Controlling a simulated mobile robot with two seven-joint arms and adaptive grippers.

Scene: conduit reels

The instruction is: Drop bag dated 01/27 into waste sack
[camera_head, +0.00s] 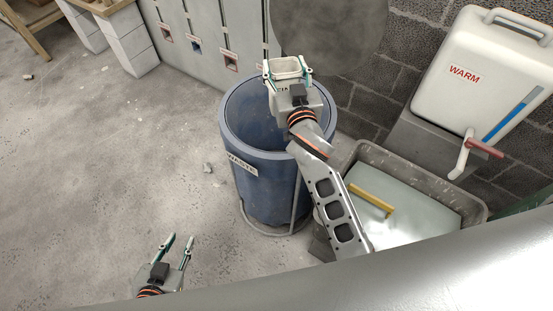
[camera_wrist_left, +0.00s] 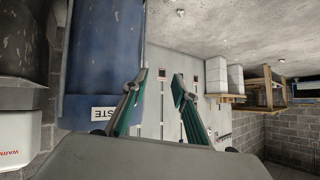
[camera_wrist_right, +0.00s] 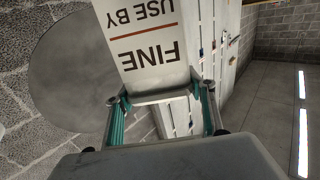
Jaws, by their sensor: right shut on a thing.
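My right gripper (camera_head: 287,72) is shut on a white bag (camera_head: 287,66) and holds it over the open mouth of the blue waste sack (camera_head: 265,185), towards its far side. In the right wrist view the bag (camera_wrist_right: 150,45) shows the words "FINE" and "USE BY" upside down; no date is visible. The sack carries a white "WASTE" label (camera_head: 242,165). My left gripper (camera_head: 180,242) is open and empty above the floor, left of and nearer than the sack. The sack (camera_wrist_left: 100,60) also shows in the left wrist view.
A white container marked "WARM" (camera_head: 480,70) with a tap stands at right. Below it is a grey tub (camera_head: 465,200) with a yellow-handled board (camera_head: 410,225). Grey lockers (camera_head: 190,25) stand behind the sack. The floor at left is mostly clear.

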